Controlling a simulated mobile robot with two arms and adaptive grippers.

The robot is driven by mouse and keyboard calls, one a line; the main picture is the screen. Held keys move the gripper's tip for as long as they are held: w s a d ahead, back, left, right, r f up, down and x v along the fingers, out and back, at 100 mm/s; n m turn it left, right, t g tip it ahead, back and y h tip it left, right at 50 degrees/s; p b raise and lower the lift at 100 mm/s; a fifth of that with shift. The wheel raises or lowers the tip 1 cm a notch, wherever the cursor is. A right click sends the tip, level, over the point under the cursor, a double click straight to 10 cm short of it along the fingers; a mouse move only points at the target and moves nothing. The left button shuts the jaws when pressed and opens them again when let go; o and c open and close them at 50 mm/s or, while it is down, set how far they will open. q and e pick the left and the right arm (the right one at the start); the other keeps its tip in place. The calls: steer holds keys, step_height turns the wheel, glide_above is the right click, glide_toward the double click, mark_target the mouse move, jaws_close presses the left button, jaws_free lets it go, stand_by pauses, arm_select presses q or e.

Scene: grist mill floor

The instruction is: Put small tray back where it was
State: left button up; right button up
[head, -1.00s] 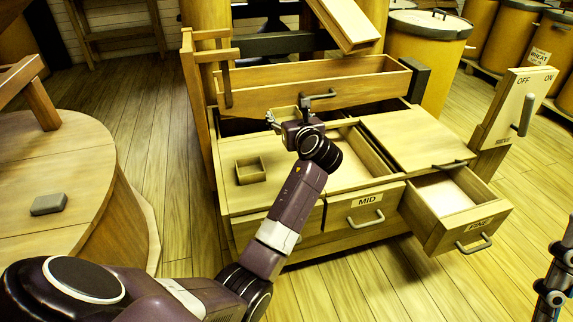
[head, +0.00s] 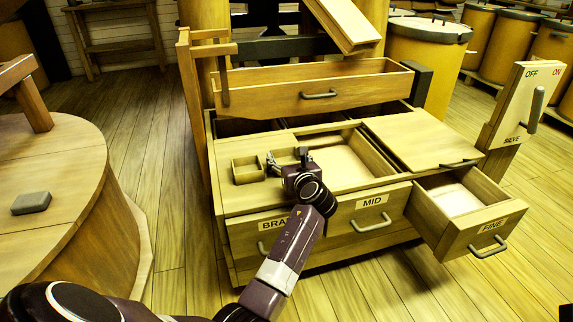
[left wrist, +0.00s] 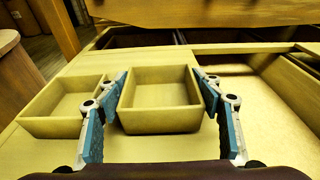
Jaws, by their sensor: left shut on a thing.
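My left gripper (head: 288,166) is shut on a small wooden tray (left wrist: 161,115), one finger on each outer side. The tray is upright and looks empty. In the head view it is partly hidden by the gripper, over the left part of the chest top (head: 245,203). A second, similar small tray (head: 249,171) sits just left of it on that top; it also shows in the left wrist view (left wrist: 53,127). I cannot tell whether the held tray touches the top. My right gripper is not in view.
An open compartment lies right of the held tray, with a flat lid (head: 418,142) beyond it. The FINE drawer (head: 478,228) stands open at the right; the MID drawer (head: 368,217) is at the front. A long wooden trough (head: 315,98) stands behind.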

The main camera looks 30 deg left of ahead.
arm_select(q)
steer(key=shift+f, duration=0.3)
steer(key=o, duration=1.7)
steer(key=shift+f, duration=0.15)
